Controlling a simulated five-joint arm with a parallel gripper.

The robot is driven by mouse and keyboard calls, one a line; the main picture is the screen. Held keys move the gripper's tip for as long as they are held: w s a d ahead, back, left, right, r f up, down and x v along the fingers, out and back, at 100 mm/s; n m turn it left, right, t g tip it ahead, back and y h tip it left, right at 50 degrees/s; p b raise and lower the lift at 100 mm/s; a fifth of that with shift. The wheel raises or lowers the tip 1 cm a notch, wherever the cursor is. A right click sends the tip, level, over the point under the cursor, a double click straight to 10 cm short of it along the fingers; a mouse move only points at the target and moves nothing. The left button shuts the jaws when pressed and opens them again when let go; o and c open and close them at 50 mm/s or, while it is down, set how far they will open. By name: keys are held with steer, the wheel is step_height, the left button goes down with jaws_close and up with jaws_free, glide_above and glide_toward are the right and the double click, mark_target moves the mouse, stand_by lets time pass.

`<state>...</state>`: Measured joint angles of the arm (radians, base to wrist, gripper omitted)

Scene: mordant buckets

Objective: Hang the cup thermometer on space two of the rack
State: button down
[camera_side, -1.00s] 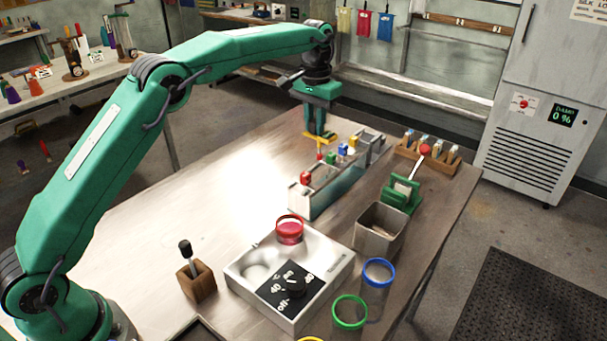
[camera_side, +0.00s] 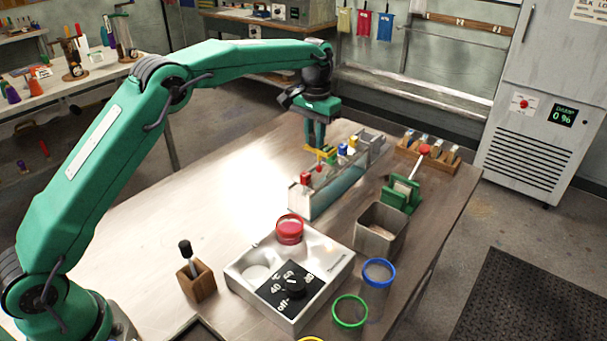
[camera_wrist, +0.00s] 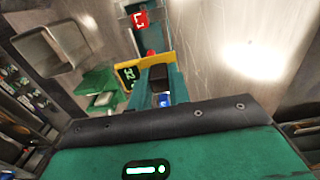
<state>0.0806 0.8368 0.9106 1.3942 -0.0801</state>
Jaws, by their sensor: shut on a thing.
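My gripper (camera_side: 322,148) is shut on a yellow piece (camera_side: 325,155), which I take to be the cup thermometer. In the wrist view this yellow piece (camera_wrist: 130,72) carries a dark display reading about 32, beside my gripper's fingers (camera_wrist: 160,82). It is over or beside a long narrow grey rack-like trough (camera_side: 335,190) at the table's far side; I cannot tell whether they touch. A red piece (camera_side: 306,178), a yellow piece (camera_side: 352,141) and a blue piece (camera_side: 342,149) stand along the trough. The space numbers are not readable.
A wooden block with several clips (camera_side: 428,157) stands at the back right. A control box (camera_side: 325,262) sits in front.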

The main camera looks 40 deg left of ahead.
step_height(320, 180, down, 7)
stand_by(1.2)
stand_by(0.4)
steer(key=c, duration=1.2)
jaws_free()
steer(key=shift+c, duration=0.2)
step_height(320, 180, up, 7)
steer(key=shift+r, duration=0.4)
